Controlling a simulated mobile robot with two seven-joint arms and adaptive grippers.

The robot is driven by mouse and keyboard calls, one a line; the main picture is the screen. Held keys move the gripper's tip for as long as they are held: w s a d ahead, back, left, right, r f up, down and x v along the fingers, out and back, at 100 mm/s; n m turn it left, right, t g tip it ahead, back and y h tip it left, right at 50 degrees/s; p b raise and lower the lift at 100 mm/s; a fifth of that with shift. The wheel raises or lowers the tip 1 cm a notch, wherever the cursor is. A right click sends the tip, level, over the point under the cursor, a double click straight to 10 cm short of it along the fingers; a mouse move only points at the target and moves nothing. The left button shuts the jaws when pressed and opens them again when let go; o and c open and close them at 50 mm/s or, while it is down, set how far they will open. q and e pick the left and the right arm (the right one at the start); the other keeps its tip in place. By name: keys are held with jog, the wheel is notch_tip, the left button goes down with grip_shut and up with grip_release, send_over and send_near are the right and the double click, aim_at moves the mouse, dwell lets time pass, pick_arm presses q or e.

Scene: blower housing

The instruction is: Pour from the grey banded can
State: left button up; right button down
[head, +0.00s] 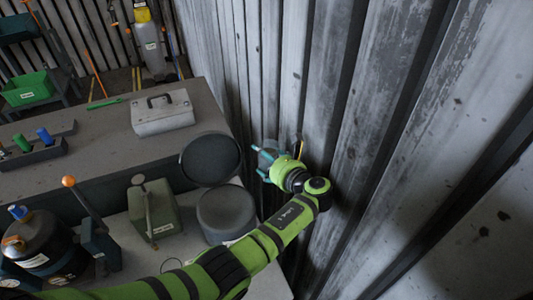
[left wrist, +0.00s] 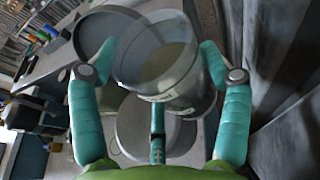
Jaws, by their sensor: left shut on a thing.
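My left gripper (head: 272,160) is shut on the grey banded can (left wrist: 155,55), seen between the teal fingers in the left wrist view (left wrist: 158,75). The can looks see-through, with its round rim toward the wrist camera; I cannot tell how full it is. In the head view the can (head: 266,158) is mostly hidden by the gripper, close to the corrugated wall. A round dark grey container (head: 226,213) stands on the bench, below and left of the gripper. It also shows beneath the can in the left wrist view (left wrist: 178,138). My right gripper is not in view.
A dark round disc (head: 210,159), perhaps a lid, stands raised behind the container. A green-grey box with a lever (head: 155,215) and a black pot (head: 40,245) are left. A grey case (head: 162,112) lies on the upper shelf. The corrugated wall (head: 385,130) is close on the right.

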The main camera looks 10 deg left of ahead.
pick_arm(q)
jog(key=shift+r, duration=0.1)
jog(key=shift+s+a, duration=0.1)
jog(key=shift+a, duration=0.05)
jog(key=shift+s+a+f+n, duration=0.4)
jog(key=shift+a+f, duration=0.1)
jog(key=shift+f, duration=0.15)
jog(key=s+a+f+n, duration=0.1)
jog(key=s+a+f+n+h, duration=0.1)
jog(key=a+f, duration=0.1)
jog(key=shift+s+a+f+t+h, duration=0.1)
jog(key=shift+s+a+t+h, duration=0.05)
jog(key=shift+s+t+h, duration=0.2)
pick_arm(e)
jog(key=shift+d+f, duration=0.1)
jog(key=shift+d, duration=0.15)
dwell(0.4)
pick_arm(q)
jog(key=shift+w, duration=0.15)
